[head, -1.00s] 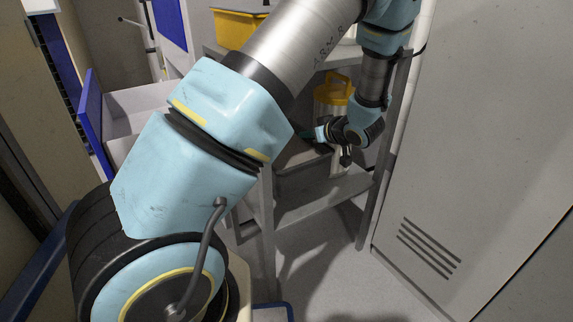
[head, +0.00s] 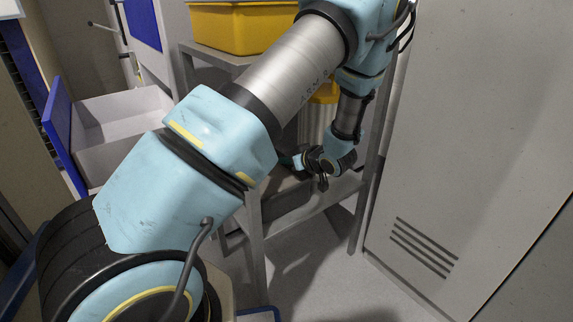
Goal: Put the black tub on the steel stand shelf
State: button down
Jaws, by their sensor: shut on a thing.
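The steel stand (head: 257,245) is a grey frame in the middle of the head view, with an upper shelf and a lower shelf (head: 318,196). My gripper (head: 288,161) is at the level between the two shelves, reaching in from the right with its fingers toward the left. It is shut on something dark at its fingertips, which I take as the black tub. My arm hides most of it, so its shape and whether it touches the shelf cannot be told.
A silver canister with a yellow top (head: 318,112) stands behind my wrist. A yellow bin (head: 235,30) sits on the upper shelf. An open grey drawer with a blue front (head: 62,130) juts out at left. A grey cabinet (head: 470,150) closes off the right side.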

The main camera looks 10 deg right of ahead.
jog(key=shift+f, duration=0.15)
jog(key=c, duration=1)
grip_release()
jog(key=p+v, duration=0.3)
jog(key=v, duration=0.9)
jog(key=shift+s, duration=0.1)
